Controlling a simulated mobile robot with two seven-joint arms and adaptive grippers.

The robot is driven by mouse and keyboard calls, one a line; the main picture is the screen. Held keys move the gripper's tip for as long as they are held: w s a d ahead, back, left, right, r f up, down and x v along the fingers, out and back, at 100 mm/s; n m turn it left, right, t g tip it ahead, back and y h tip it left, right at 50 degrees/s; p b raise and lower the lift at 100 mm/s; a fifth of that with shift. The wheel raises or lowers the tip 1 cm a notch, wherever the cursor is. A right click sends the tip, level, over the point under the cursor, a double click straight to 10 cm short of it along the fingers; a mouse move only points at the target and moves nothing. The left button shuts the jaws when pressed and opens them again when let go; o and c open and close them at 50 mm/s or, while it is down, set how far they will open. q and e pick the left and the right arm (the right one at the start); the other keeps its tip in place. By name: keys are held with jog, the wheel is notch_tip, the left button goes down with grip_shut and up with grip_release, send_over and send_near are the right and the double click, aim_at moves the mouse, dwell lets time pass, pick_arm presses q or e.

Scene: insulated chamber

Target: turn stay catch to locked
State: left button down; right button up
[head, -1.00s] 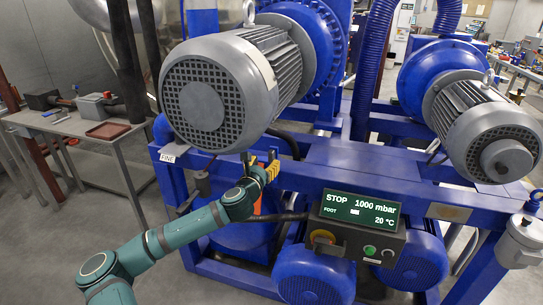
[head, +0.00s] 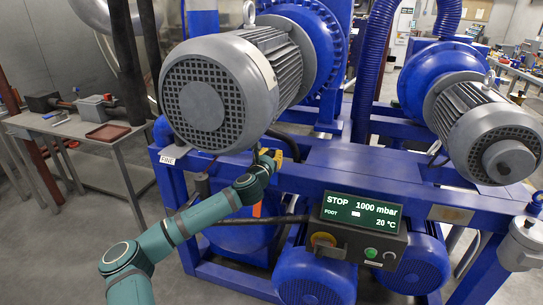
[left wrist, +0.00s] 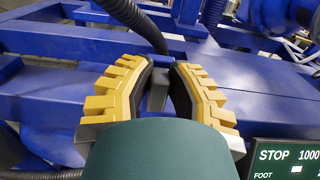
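My left gripper (head: 272,158) has yellow fingers and is at the front blue rail, under the large grey motor. In the left wrist view its two fingers (left wrist: 160,72) stand apart, with dark inner pads. A small grey block (left wrist: 157,92) shows in the gap between them; I cannot tell whether the pads touch it or whether it is the stay catch. No part is clearly marked as the stay catch. An orange piece (head: 257,208) shows below my wrist. My right gripper is not in view.
The large grey motor (head: 208,100) hangs close above my gripper. A control box with a display (head: 360,211) reading STOP, 1000 mbar is at the right. A black hose (left wrist: 138,22) crosses behind the fingers. A metal table (head: 85,128) stands at the left.

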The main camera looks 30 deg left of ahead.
pick_arm(q)
jog(key=shift+m, duration=0.3)
jog(key=m, duration=0.3)
jog(key=shift+d+r+m, duration=0.1)
jog(key=shift+d+m, duration=0.1)
jog(key=shift+m, duration=0.1)
jog(key=shift+w+d+f+m, duration=0.1)
jog(key=shift+f+m, duration=0.1)
jog(key=shift+m, duration=2.1)
jog(key=shift+d+f+m, duration=0.15)
jog(key=shift+m, duration=2.15)
jog(key=shift+w+d+f+m, duration=0.1)
jog(key=shift+f+m, duration=0.1)
jog(key=shift+m, duration=2.1)
jog(key=c, duration=0.9)
grip_release()
jog(key=shift+f, duration=0.1)
